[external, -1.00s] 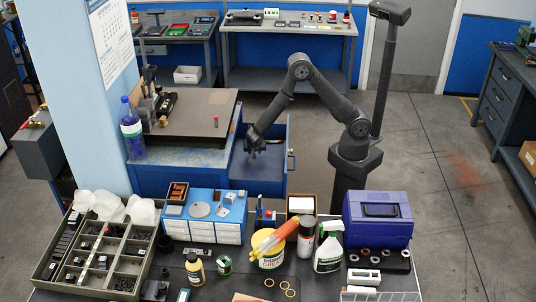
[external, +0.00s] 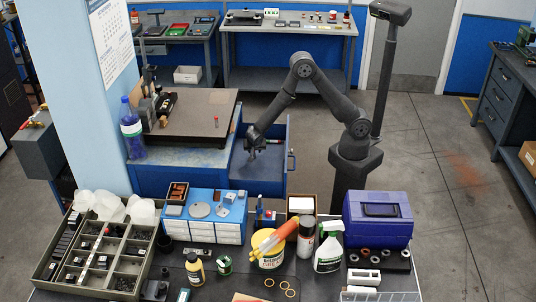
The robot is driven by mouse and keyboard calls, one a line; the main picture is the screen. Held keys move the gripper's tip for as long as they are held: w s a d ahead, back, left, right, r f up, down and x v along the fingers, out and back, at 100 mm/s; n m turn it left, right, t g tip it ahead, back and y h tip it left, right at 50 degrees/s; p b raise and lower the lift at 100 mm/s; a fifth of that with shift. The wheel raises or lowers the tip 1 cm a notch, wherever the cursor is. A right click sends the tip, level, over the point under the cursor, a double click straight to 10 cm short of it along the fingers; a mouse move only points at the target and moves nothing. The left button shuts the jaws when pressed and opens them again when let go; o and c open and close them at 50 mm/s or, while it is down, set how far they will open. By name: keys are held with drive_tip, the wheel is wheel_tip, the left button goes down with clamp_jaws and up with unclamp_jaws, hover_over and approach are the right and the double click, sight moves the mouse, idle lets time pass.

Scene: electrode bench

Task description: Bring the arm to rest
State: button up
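My gripper (external: 254,150) hangs at the end of my dark grey arm, low over the open blue drawer (external: 268,172) of the blue bench. It points downward. The gripper is small in this view, so I cannot tell whether its fingers are open or shut. I see nothing clearly held in it. My arm bends up from its base, over a high elbow, and down to the left.
The front table holds a sorting tray (external: 60,276), a spray bottle (external: 328,252) and a blue case (external: 378,220). Open floor lies to the right.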

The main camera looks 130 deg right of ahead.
drive_tip(key=x, duration=0.2)
drive_tip(key=shift+d+f, duration=0.15)
drive_tip(key=shift+f, duration=0.1)
wheel_tip(320, 180, up, 4)
drive_tip(key=shift+s+r, duration=0.1)
drive_tip(key=shift+r, duration=0.15)
drive_tip(key=s+d+r, duration=0.2)
drive_tip(key=s+r, duration=0.4)
drive_tip(key=s, duration=0.5)
wheel_tip(320, 180, up, 36)
drive_tip(key=w+d+n, duration=0.1)
drive_tip(key=d, duration=0.1)
drive_tip(key=shift+w+d+r+t, duration=0.25)
drive_tip(key=shift+w+d+t, duration=0.05)
drive_tip(key=shift+w+d, duration=0.1)
